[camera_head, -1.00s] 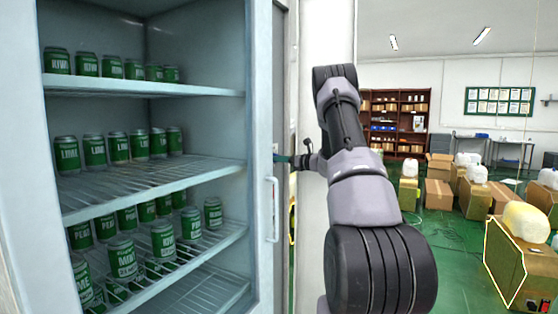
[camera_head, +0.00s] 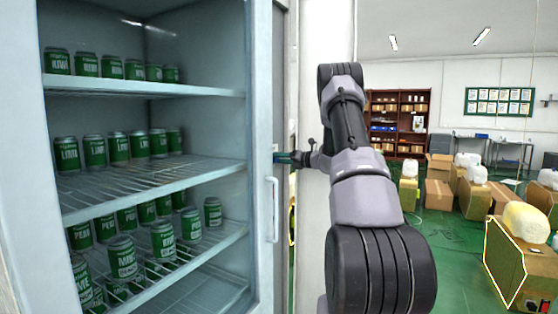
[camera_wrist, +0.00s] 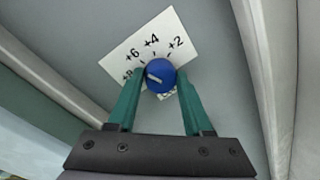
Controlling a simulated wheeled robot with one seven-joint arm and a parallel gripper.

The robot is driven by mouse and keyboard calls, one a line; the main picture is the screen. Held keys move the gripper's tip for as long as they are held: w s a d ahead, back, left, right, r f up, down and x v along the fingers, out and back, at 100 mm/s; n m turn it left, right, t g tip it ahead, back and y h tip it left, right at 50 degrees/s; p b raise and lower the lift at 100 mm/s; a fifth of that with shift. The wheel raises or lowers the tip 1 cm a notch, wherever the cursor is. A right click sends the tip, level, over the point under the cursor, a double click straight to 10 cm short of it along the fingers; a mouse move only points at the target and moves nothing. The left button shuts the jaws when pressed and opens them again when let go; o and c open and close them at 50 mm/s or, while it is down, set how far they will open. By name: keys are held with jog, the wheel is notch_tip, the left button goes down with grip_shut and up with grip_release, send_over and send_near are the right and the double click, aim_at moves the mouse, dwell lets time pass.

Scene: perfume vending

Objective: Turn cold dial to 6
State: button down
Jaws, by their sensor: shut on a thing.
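The round blue cold dial (camera_wrist: 160,76) shows in the wrist view, on a white scale plate (camera_wrist: 165,30) marked +2, +4, +6 and +8, with a label at the bottom partly hidden. A white line on the dial runs from near its middle toward its left rim, on the side of +6 and +8; I cannot tell the exact setting. My gripper (camera_wrist: 162,80) is shut on the dial, one green finger on each side. In the head view my gripper (camera_head: 283,158) reaches the side of the fridge, and the dial is hidden there.
The fridge (camera_head: 262,120) stands open-fronted at left, with shelves of green cans (camera_head: 65,154) and a vertical white handle (camera_head: 272,210) near my gripper. Cardboard boxes (camera_head: 437,194) and white jugs stand on the green floor at right.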

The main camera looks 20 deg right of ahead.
jog(key=shift+m, duration=0.4)
jog(key=shift+c, duration=1.6)
grip_release()
jog(key=v, duration=1)
jog(key=shift+s+d, duration=0.3)
